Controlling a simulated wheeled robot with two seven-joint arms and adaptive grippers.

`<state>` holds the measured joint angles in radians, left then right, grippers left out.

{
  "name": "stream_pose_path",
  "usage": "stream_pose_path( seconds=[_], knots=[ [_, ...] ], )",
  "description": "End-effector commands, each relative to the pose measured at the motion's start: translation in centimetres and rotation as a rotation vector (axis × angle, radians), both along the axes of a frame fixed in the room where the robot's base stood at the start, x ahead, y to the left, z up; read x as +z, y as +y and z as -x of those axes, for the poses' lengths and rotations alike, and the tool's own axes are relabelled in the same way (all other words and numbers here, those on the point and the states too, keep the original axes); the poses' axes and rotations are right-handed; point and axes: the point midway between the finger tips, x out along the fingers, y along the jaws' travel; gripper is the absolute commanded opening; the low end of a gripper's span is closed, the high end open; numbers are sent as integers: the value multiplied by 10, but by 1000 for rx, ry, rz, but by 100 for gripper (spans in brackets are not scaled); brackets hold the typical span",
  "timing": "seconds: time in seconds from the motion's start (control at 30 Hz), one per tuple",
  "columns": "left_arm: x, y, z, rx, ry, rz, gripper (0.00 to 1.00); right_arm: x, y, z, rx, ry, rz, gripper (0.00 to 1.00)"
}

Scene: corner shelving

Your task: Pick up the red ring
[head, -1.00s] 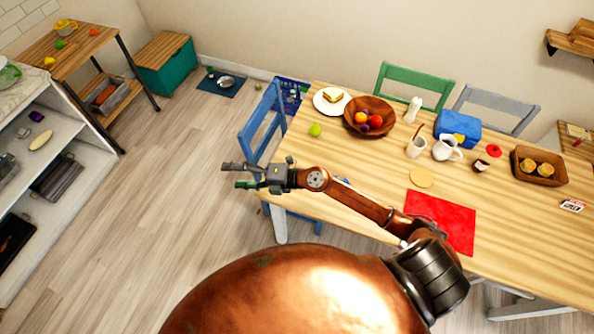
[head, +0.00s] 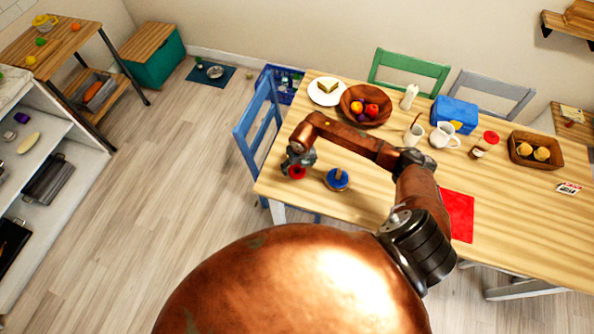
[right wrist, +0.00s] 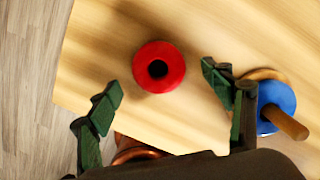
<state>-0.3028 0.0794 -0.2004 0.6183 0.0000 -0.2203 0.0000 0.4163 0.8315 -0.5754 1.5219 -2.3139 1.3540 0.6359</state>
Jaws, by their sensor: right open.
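The red ring (right wrist: 175,66) lies flat on the wooden table near its corner, with a dark round hole in its middle. In the head view, the red ring (head: 297,172) shows just below my right gripper (head: 299,160), partly covered by it. In the right wrist view, my right gripper (right wrist: 160,92) is open, with its green fingers spread wide apart and nothing between them. The ring sits ahead of the gap between the fingertips, apart from both. My left gripper is not in view.
A blue ring (right wrist: 274,101) around a wooden peg (right wrist: 288,122) stands just right of the red ring, close to my right finger. The table edge lies close on the left. A fruit bowl (head: 350,92), white plate (head: 341,98) and blue chair (head: 244,122) are nearby.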

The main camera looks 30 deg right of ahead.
Motion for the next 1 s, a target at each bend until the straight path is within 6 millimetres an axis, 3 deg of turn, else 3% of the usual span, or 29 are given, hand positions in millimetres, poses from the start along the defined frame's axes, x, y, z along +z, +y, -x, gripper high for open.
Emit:
stream_pose_path(
  seconds=[0.2, 0.47, 1.0],
  knots=[
    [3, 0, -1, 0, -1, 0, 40, -27, 1, -6, 1, 1, -2, 74],
    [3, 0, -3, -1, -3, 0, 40, -31, 2, -7, 4, 0, -1, 74],
    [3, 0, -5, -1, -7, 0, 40, -30, 2, -7, 4, -1, -2, 38]
  ],
)
